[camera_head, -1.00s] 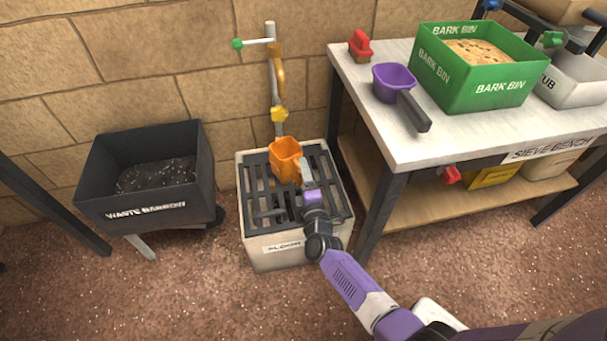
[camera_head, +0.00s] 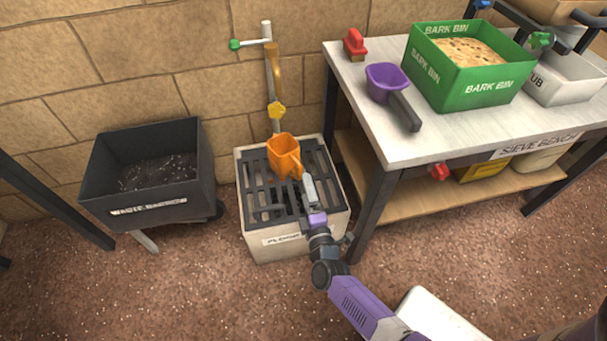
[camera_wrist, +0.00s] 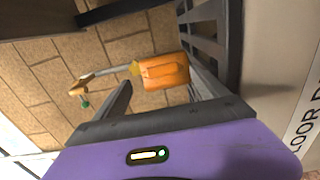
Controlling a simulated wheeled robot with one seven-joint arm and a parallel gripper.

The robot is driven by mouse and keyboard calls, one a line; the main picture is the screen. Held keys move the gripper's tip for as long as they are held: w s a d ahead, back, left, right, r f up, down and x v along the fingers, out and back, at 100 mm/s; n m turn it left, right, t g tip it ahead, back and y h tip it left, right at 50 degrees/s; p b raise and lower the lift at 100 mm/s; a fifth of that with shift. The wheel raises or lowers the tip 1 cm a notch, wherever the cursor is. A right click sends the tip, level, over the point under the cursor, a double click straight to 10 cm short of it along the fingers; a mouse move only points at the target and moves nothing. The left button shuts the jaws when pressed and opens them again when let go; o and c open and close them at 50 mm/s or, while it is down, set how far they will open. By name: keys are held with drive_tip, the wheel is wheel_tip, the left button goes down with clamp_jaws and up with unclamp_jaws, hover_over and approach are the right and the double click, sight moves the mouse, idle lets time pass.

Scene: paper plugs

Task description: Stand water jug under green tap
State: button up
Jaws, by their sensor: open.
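The orange water jug (camera_head: 283,153) stands on the dark grate of the floor drain (camera_head: 258,205), in front of the standpipe (camera_head: 268,70). The standpipe has a side arm with a green knob (camera_head: 235,44), a brass spout and a yellow fitting low down. Another green tap handle (camera_head: 541,40) shows at the right, by the white tub. My gripper (camera_head: 304,178) is open on the near side of the jug, by its handle. In the wrist view the jug (camera_wrist: 165,70) appears beyond and between the open fingers, apparently not held.
A dark waste barrow (camera_head: 150,208) stands left of the drain. The sieve bench (camera_head: 450,130) is at the right, carrying a purple scoop (camera_head: 388,82), a red-handled item (camera_head: 355,45) and the green bark bin (camera_head: 470,85). Its leg stands close to the drain's right side.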

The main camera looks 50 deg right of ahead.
drive_tip(key=shift+v, duration=1.65)
drive_tip(key=s+a+r+m+t+y, duration=0.1)
drive_tip(key=s+a+r+m+y, duration=0.25)
drive_tip(key=s+a, duration=0.4)
drive_tip(key=s+a+r+m+y, duration=0.2)
drive_tip(key=s+a+r, duration=0.3)
drive_tip(key=s, duration=0.4)
drive_tip(key=s+a+r+m+y, duration=0.2)
drive_tip(key=s+r, duration=0.3)
drive_tip(key=r, duration=0.2)
drive_tip(key=s+a+r+m+g+y, duration=0.1)
drive_tip(key=s+a+r+m+y, duration=0.1)
drive_tip(key=s+r, duration=0.3)
wheel_tip(320, 180, up, 3)
drive_tip(key=shift+s+r+m, duration=0.1)
drive_tip(key=shift+s+m, duration=0.2)
drive_tip(key=shift+m, duration=0.55)
drive_tip(key=shift+y, duration=0.25)
wheel_tip(320, 180, up, 30)
drive_tip(key=p, duration=3)
